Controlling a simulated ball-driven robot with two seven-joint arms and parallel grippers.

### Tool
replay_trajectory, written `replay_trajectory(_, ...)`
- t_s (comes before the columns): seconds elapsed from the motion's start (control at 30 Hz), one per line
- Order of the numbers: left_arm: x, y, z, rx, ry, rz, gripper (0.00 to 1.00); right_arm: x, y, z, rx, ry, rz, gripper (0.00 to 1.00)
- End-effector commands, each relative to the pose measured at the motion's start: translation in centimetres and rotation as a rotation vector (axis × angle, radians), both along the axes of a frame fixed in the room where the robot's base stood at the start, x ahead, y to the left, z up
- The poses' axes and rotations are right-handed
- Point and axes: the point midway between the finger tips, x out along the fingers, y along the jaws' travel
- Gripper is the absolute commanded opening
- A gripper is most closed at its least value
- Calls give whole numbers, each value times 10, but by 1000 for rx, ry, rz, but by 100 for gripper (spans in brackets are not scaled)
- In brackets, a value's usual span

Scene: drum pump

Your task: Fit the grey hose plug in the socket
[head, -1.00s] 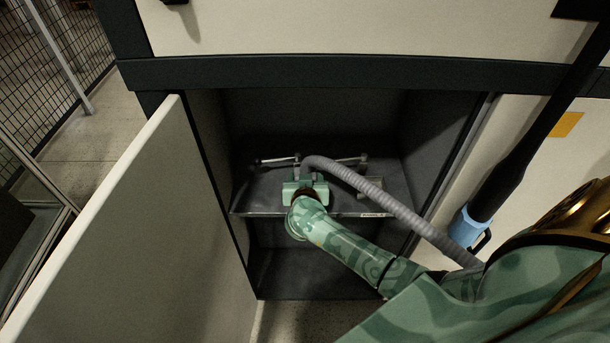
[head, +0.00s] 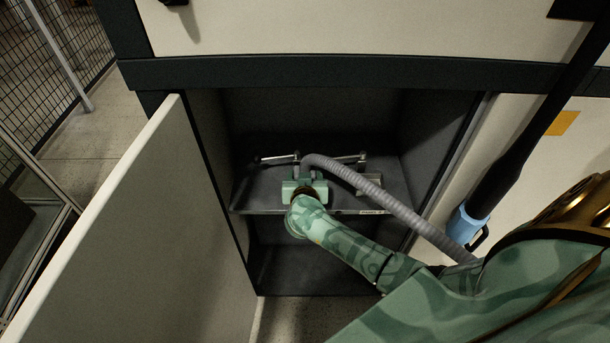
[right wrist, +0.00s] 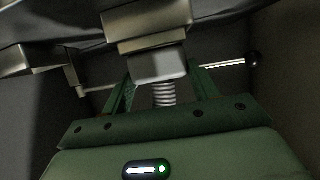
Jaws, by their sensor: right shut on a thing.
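The grey hose plug (right wrist: 157,67) is a pale block between the fingers of my right gripper (right wrist: 162,88), which is shut on it. The ribbed grey hose (head: 372,187) loops up from the gripper and runs down to the right; a short length also shows below the plug in the right wrist view (right wrist: 164,95). A tan-grey stepped block (right wrist: 148,25), which looks like the socket, lies directly beyond the plug, in line with it. How far the plug sits in it is hidden. In the head view, my right gripper (head: 299,178) is over the cabinet shelf. My left gripper is not in view.
The shelf (head: 345,212) is inside a dark open cabinet, with its door (head: 130,235) swung open on the left. Thin metal rods (head: 276,159) flank the gripper; one ends in a black knob (right wrist: 254,60). A second block (right wrist: 28,60) is at left in the wrist view.

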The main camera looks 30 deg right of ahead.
Motion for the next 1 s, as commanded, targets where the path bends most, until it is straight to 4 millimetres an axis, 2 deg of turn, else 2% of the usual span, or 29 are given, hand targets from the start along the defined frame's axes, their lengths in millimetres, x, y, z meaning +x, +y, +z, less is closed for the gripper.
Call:
replay_trajectory(0.3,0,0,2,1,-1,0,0,0,0,0,0,-1,1,33)
replay_trajectory(0.33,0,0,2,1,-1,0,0,0,0,0,0,-1,1,68)
replay_trajectory(0.4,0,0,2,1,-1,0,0,0,0,0,0,-1,1,85)
replay_trajectory(0.77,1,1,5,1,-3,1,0,-5,3,3,0,0,2,85)
replay_trajectory(0.87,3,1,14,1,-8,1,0,-16,11,10,1,1,3,85)
replay_trajectory(1.0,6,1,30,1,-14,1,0,-43,29,26,3,-1,2,85)
